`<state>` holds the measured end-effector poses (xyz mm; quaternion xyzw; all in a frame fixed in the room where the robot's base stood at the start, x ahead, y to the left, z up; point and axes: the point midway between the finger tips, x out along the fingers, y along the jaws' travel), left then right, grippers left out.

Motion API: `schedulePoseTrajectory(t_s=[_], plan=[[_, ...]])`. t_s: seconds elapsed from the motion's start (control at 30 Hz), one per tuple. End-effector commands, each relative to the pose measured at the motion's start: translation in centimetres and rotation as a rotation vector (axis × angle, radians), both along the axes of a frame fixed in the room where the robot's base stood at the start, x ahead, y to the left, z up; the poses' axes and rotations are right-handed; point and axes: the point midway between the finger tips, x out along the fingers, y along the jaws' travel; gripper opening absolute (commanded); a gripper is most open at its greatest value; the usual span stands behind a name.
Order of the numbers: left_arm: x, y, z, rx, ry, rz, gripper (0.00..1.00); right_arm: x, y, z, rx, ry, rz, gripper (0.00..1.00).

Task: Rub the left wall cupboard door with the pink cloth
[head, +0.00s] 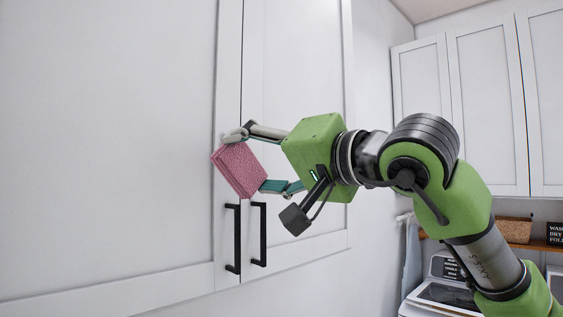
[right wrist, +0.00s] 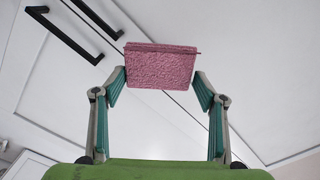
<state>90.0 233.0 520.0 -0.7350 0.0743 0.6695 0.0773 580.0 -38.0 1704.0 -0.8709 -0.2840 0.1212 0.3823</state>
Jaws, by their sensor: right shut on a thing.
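The pink cloth (head: 239,171) is a folded, thick pad held between the fingers of my right gripper (head: 252,160). In the right wrist view the cloth (right wrist: 160,66) sits between both fingertips of the gripper (right wrist: 160,82). The left wall cupboard door (head: 100,140) is a large white panel with a black bar handle (head: 233,238) at its lower right corner. The cloth is in front of the door's right edge frame, above the handle; whether it touches the door cannot be told. My left gripper is not in view.
A second white door (head: 300,90) with its own black handle (head: 259,234) adjoins on the right. Further right are more white wall cupboards (head: 485,110), a shelf with a basket (head: 514,229), and a white machine (head: 445,290) below.

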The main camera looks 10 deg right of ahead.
Motion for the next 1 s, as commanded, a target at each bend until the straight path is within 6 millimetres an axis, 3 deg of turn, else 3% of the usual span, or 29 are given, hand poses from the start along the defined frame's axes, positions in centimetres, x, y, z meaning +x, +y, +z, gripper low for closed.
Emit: schedulePoseTrajectory(t_s=[0.5,1.0], plan=[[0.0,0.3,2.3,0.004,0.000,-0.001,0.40,3.9,2.8,0.1,0.000,0.002,0.000,0.48],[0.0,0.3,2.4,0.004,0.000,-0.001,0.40,4.4,3.1,0.0,-0.001,0.001,-0.001,0.48]])
